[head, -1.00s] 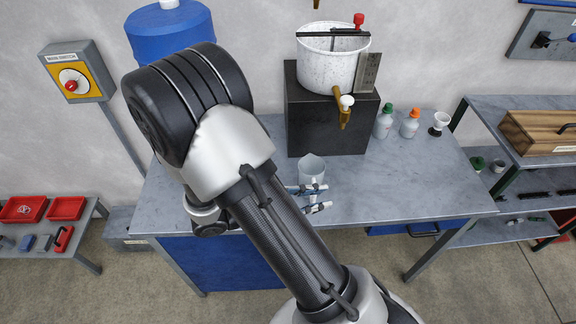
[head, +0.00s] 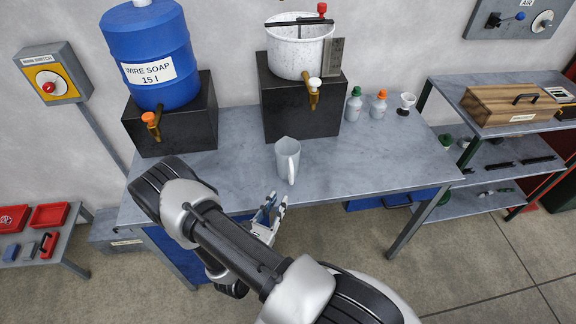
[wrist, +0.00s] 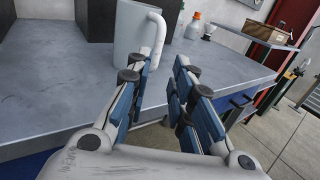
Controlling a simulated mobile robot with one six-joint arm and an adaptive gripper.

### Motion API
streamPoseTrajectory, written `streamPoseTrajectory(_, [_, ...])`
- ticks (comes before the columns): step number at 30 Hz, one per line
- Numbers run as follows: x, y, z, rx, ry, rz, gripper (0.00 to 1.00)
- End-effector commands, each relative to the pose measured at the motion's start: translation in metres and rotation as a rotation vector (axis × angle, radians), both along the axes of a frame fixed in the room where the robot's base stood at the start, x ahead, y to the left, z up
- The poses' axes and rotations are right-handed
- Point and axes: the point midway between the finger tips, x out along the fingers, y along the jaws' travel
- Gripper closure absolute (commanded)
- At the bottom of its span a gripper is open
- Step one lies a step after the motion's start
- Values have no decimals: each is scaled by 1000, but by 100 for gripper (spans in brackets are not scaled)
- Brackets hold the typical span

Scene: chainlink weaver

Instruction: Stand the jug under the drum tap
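The grey jug (head: 284,158) stands upright on the bench, its handle toward the front right. It also shows in the wrist view (wrist: 130,38), just ahead of the fingers and toward the left one. The blue drum (head: 148,50) labelled "WIRE SOAP 15 l" sits on a black block at the back left. Its drum tap (head: 151,123) has an orange knob and overhangs the block's front. My gripper (head: 270,206) is in front of the jug at the bench's front edge. In the wrist view its fingers (wrist: 161,66) are apart, with nothing between them.
A white speckled pot (head: 297,50) with a white-knobbed brass tap (head: 313,93) stands on another black block (head: 300,115) behind the jug. A green-capped bottle (head: 353,104), an orange-capped bottle (head: 378,105) and a small cup (head: 405,103) stand to the right. The bench (head: 225,165) left of the jug is clear.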

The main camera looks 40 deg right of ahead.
Motion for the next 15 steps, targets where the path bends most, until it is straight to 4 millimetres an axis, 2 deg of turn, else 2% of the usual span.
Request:
streamPoseTrajectory(3, [8, -24, 0, 0, -1, -8, 79])
streamPoseTrajectory(7, [19, -45, 0, 0, -2, -7, 79])
streamPoseTrajectory(15, [30, -65, 1, 0, -1, -2, 79])
